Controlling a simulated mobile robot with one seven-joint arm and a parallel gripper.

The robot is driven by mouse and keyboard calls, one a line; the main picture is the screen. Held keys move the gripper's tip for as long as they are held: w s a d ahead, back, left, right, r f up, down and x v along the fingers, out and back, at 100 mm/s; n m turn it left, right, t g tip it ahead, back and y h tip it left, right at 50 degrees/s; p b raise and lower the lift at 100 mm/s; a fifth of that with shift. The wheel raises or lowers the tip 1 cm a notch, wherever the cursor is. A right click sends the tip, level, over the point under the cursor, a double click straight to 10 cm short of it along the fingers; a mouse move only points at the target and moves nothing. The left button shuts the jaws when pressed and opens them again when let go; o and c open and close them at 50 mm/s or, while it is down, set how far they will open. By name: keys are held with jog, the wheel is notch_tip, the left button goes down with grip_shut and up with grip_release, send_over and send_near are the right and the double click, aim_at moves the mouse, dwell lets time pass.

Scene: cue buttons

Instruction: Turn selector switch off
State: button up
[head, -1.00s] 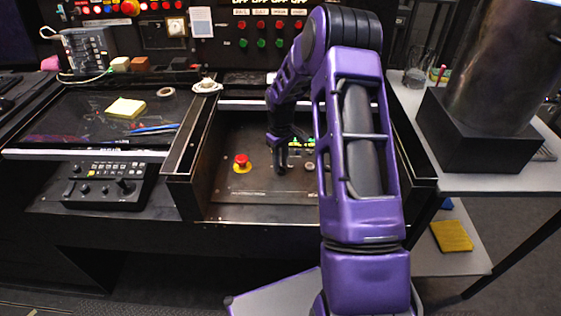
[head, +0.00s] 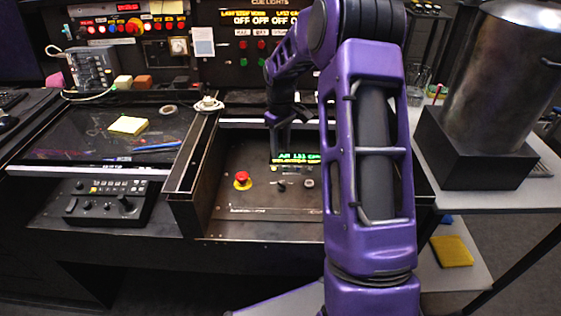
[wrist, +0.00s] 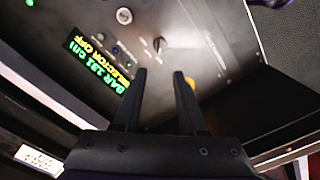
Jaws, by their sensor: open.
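The selector switch (head: 281,186) is a small black knob on the dark recessed panel. In the wrist view, the knob (wrist: 160,44) stands just beyond my fingertips, with a gap. My gripper (wrist: 160,73) has its two fingers apart with nothing between them. In the head view my gripper (head: 279,151) is above and behind the knob, partly hidden by my arm. A green and yellow display (wrist: 97,63) beside the knob appears to read "SELECTOR OFF" on its yellow line. It also shows in the head view (head: 297,157).
A red button on a yellow base (head: 242,180) is left of the knob, and a silver round control (head: 308,183) is right of it. Raised walls (head: 182,205) border the panel. A metal pot (head: 500,85) stands at right.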

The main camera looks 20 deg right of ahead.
jog(key=shift+r, duration=2.2)
